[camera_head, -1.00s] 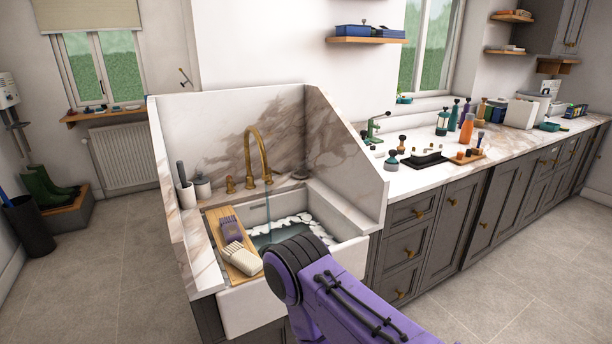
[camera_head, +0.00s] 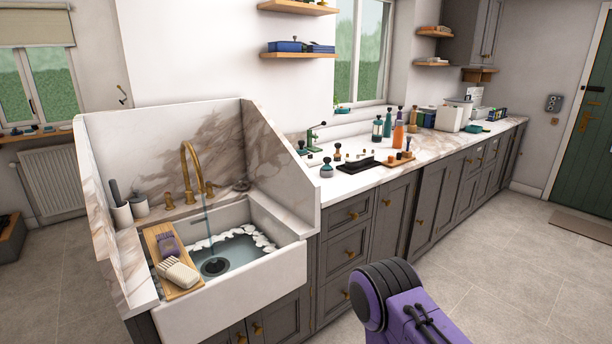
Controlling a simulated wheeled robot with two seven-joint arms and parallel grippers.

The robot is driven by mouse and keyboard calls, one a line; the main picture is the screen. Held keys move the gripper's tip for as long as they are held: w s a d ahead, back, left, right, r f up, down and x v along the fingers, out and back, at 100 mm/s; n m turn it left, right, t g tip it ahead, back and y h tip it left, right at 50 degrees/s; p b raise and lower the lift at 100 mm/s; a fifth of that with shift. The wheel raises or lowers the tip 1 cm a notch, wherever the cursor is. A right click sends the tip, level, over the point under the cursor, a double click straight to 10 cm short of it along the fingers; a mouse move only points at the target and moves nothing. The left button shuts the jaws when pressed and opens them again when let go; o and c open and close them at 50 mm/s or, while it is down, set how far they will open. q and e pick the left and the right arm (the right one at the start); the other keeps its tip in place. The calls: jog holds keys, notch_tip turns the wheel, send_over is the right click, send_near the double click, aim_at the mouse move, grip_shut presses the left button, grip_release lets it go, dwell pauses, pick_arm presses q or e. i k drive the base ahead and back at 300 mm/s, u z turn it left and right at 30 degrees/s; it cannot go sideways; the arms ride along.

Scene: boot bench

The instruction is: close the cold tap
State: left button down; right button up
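A brass tap (camera_head: 193,163) with a tall curved spout stands at the back of the white sink (camera_head: 235,293). A small brass handle (camera_head: 168,201) is on its left and another brass handle (camera_head: 209,189) is on its right. I cannot tell which one is the cold tap. A thin stream of water (camera_head: 206,222) falls from the spout into the sink, where shallow water lies around the dark drain (camera_head: 214,267). White foam edges the water. Neither gripper is in view; only a purple link of my arm shows at the lower right.
A wooden board (camera_head: 153,243) with a purple brush and a pale brush lies across the sink's left side. Marble splash walls (camera_head: 280,157) stand behind and beside the sink. The counter on the right holds bottles and brushes. Floor in front is clear.

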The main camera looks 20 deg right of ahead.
aim_at(208, 184)
jog(key=z, duration=0.85)
jog(key=i, duration=0.45)
